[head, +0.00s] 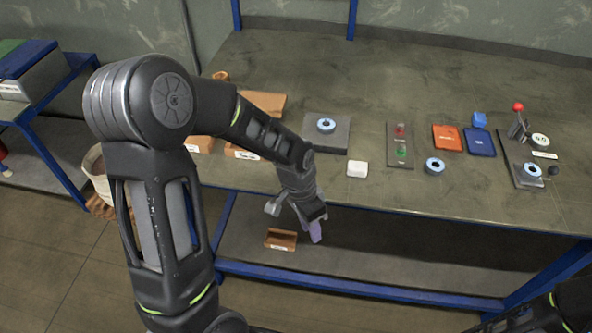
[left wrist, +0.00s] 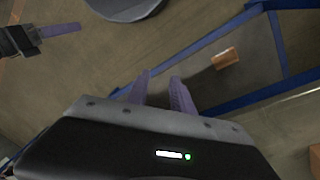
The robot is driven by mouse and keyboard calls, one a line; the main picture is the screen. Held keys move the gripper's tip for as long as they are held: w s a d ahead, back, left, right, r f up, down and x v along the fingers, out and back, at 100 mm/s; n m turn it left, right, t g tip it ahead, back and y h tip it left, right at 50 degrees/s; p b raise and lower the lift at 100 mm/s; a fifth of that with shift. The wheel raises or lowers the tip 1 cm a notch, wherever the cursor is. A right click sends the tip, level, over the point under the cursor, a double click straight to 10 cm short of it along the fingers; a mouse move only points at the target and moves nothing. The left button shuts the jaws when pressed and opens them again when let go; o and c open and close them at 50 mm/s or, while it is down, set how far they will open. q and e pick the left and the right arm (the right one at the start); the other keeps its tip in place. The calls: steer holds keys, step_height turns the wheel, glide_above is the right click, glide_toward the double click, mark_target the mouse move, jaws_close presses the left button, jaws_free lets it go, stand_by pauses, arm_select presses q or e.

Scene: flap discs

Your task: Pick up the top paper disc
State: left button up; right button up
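I cannot make out a stack of paper discs for certain. A pale round piece (head: 540,139) lies at the right of the workbench, too small to identify. Blue-and-white rings lie on a grey plate (head: 326,126), on the bench (head: 435,166) and on a fixture (head: 533,170). My left gripper (head: 316,231) points down just off the bench's front edge, holding nothing. In the left wrist view its two purple fingers (left wrist: 161,76) are apart. My right gripper (left wrist: 60,30) shows at that view's upper left, its opening unclear.
Labelled orange-brown bins (head: 243,152) stand on the bench, partly behind my left arm. Another bin (head: 281,239) sits on the lower shelf. A white block (head: 357,169), a red-and-green button plate (head: 400,143), an orange tray (head: 447,138) and a blue tray (head: 478,142) occupy the bench.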

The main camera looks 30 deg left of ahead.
arm_select(q)
steer(key=s+d+f+n+h, duration=0.1)
steer(key=s+d+f+n, duration=0.2)
steer(key=s+d+f, duration=0.4)
steer(key=s+d+f+n+h, duration=0.1)
steer(key=s+d+f+n, duration=0.3)
steer(key=f, duration=0.7)
steer(key=s+d, duration=0.2)
steer(key=s, duration=0.1)
steer(key=shift+s+d+n, duration=0.3)
steer(key=shift+d, duration=0.05)
